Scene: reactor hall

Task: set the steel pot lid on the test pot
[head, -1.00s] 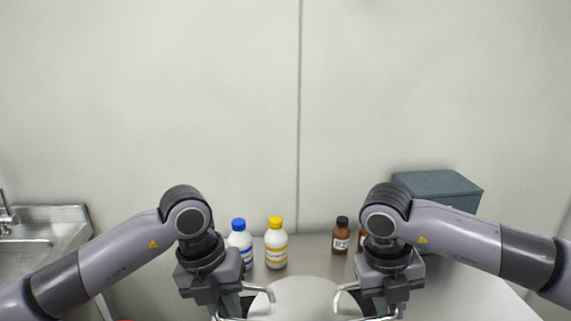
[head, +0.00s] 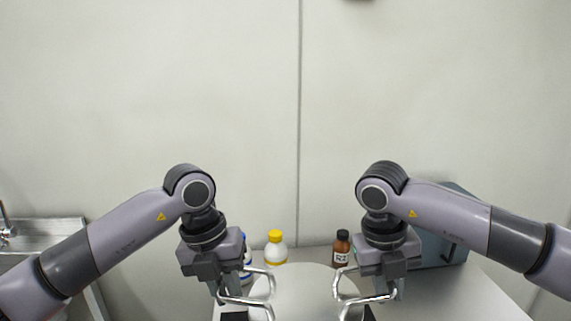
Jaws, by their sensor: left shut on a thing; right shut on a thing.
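The steel pot lid (head: 302,297) is a pale, smooth disc at the bottom centre of the head view, cut off by the lower edge. A bent metal loop handle stands at each side of it. My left gripper (head: 230,293) is shut on the left handle, and my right gripper (head: 385,289) is shut on the right handle. The lid looks about level between them. I cannot make out the test pot; it is hidden or below the picture.
A yellow-capped white bottle (head: 276,248) and a brown bottle (head: 341,250) stand behind the lid. A blue-capped bottle (head: 247,260) is mostly hidden by my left gripper. A grey-blue box (head: 440,250) stands at right, a steel sink (head: 45,236) at far left.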

